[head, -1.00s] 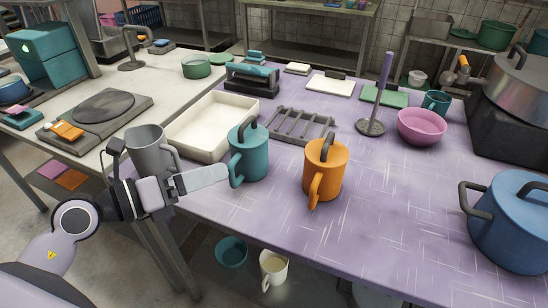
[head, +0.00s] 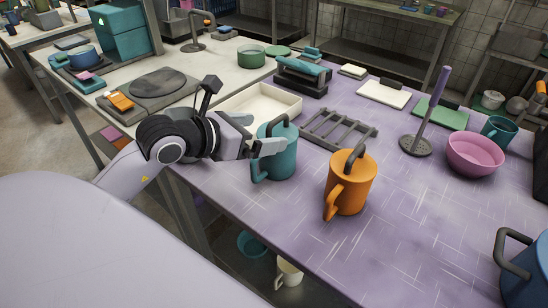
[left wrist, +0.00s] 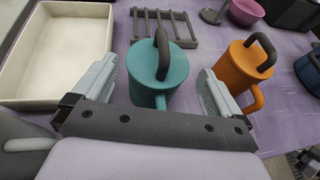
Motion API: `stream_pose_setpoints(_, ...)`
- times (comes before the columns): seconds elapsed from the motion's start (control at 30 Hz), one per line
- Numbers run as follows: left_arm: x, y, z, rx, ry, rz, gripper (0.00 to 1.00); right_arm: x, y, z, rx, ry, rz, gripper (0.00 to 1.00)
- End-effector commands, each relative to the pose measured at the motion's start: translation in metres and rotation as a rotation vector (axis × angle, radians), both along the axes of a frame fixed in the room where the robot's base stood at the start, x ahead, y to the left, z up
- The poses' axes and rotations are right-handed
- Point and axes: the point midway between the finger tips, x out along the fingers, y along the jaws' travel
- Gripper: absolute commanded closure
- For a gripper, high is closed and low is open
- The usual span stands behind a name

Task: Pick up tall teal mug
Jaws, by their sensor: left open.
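The tall teal mug (head: 277,152) stands upright on the purple table, with a lid and a dark loop on top. It also shows in the left wrist view (left wrist: 158,72), between my two fingers. My left gripper (head: 262,148) is open at the near left side of the mug; in the left wrist view (left wrist: 156,88) one finger is on each side, with gaps to the mug visible. The mug's handle points toward the table's front edge. My right gripper is not in view.
An orange mug (head: 350,184) stands close to the right of the teal mug, near my right-hand finger in the wrist view. A cream tray (head: 285,99) lies behind left, a grey rack (head: 338,128) behind. A pink bowl (head: 475,153) is farther right.

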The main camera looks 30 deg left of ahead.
Motion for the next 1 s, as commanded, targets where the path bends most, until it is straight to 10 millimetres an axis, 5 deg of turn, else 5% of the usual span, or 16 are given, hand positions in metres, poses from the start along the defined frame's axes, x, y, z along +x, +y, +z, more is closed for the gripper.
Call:
stream_pose_setpoints(0.3, 0.035, -0.008, -0.015, -0.003, -0.001, 0.001, 0.00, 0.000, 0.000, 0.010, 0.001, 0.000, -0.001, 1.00)
stream_pose_setpoints(0.63, 0.041, -0.010, -0.020, 0.000, -0.001, 0.000, 0.00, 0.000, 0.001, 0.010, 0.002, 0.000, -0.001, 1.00)
stream_pose_setpoints(0.67, 0.041, -0.010, -0.020, -0.001, -0.001, 0.000, 0.03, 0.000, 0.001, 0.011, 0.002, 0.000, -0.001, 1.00)
stream_pose_setpoints(0.9, 0.041, -0.010, -0.020, -0.001, 0.000, -0.001, 0.81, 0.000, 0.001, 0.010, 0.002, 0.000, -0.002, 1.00)
stream_pose_setpoints(1.0, 0.041, -0.010, -0.018, -0.002, -0.006, 0.000, 0.82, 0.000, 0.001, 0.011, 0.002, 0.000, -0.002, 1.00)
